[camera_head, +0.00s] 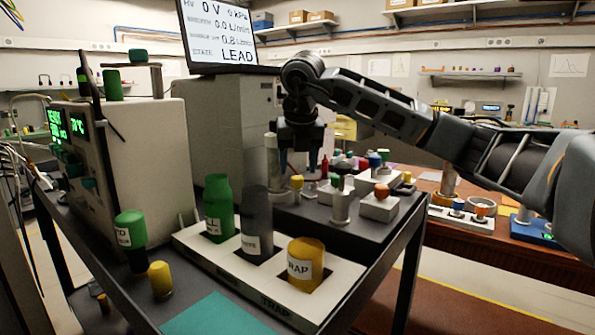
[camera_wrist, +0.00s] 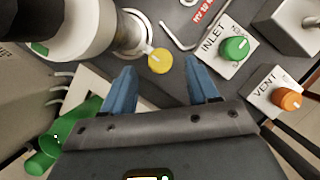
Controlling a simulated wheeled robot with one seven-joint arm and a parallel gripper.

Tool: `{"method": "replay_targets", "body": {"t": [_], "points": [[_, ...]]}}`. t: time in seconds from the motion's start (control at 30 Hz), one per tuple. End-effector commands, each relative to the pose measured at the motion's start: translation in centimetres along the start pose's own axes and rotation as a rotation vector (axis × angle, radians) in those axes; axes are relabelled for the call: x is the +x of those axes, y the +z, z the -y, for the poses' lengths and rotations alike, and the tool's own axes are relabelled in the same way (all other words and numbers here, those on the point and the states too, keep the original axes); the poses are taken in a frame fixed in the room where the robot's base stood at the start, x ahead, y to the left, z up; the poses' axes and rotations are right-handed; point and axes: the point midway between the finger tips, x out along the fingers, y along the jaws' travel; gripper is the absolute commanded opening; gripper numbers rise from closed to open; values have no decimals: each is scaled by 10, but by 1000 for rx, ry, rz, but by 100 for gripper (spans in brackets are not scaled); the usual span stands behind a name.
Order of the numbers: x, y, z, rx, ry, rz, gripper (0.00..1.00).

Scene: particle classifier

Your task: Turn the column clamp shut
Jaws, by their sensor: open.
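A yellow round knob on a short pale lever (camera_wrist: 160,61) sticks out from a metal collar (camera_wrist: 131,38) in the wrist view; this looks like the column clamp. A pale cylinder (camera_wrist: 88,28) stands at the collar's left and hides part of it. The yellow knob (camera_head: 296,182) also shows in the head view, below my gripper. My gripper (camera_head: 299,165) points down over the bench. In the wrist view my gripper (camera_wrist: 162,68) has its two blue fingers wide apart, with the knob between the tips in the picture. No contact is visible, and the height gap is hard to tell.
The green INLET knob (camera_wrist: 234,48) and orange VENT knob (camera_wrist: 289,99) stand to the right in the wrist view. A white rack (camera_head: 350,271) holds a green bottle (camera_head: 218,205), a grey cylinder (camera_head: 257,215) and a yellow jar (camera_head: 306,264). A screen (camera_head: 232,40) reads LEAD.

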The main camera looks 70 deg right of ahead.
Motion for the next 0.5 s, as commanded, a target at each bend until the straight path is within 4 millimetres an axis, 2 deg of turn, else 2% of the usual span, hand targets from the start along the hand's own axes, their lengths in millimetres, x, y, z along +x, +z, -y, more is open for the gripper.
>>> {"method": "replay_targets", "body": {"t": [0.03,0.2,0.33,0.5], "points": [[-11,1,0,-1,0,3,59],[-34,1,0,0,-1,2,59],[-44,0,0,-1,1,1,59],[-47,0,0,-1,0,0,59]]}}
